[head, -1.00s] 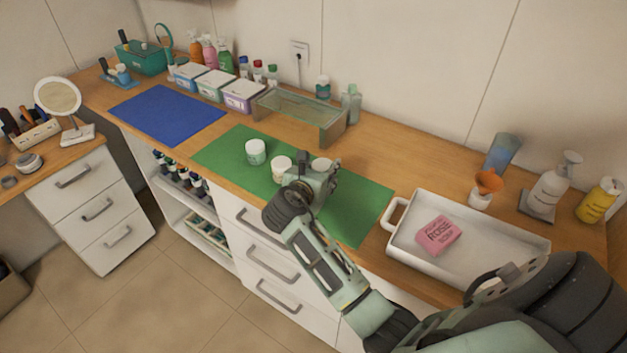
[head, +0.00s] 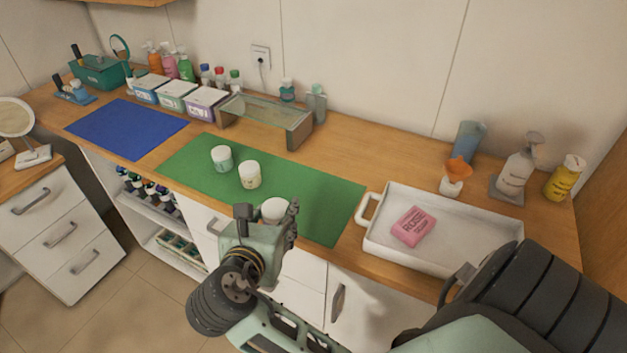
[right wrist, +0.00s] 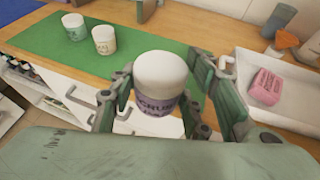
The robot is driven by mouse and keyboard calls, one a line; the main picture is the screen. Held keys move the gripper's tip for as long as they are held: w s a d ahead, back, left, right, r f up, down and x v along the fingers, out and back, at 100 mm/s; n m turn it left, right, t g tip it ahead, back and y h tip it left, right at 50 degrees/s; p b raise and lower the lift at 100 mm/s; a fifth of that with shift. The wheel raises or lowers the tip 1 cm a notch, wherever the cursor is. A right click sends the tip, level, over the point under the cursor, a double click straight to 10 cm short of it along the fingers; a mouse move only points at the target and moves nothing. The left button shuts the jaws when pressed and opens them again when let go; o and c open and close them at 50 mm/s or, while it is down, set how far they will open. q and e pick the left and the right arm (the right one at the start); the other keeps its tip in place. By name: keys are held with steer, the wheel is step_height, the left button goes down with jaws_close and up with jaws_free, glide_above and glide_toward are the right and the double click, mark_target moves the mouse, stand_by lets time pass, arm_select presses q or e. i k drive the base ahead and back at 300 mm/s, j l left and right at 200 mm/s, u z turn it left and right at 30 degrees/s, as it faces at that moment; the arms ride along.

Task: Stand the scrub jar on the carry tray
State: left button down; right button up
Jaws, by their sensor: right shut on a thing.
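The scrub jar (right wrist: 158,85), white-lidded with a purple "SCRUB" label, is between the fingers of my right gripper (right wrist: 160,100) in the right wrist view. In the head view the jar's white lid (head: 274,208) shows at the gripper (head: 268,215), near the front edge of the green mat; the gripper hides the rest. The gripper is shut on the jar. The carry tray (head: 368,243) is white with raised walls and a handle, to the right of the mat. It holds a pink rose soap box (head: 413,227). My left gripper is not in view.
Two other white-lidded jars (head: 221,158) (head: 249,175) stand on the green mat (head: 335,205). A glass riser (head: 268,118) stands behind it. A pump bottle (head: 518,165) and a yellow bottle (head: 565,180) stand behind the tray. The tray's floor right of the soap looks clear.

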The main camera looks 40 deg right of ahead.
mark_target(476, 251)
steer(key=k+j+z, duration=0.1)
steer(key=z, duration=0.3)
steer(key=k+z, duration=0.1)
steer(key=z, duration=0.3)
steer(key=k+z, duration=0.15)
steer(key=z, duration=0.25)
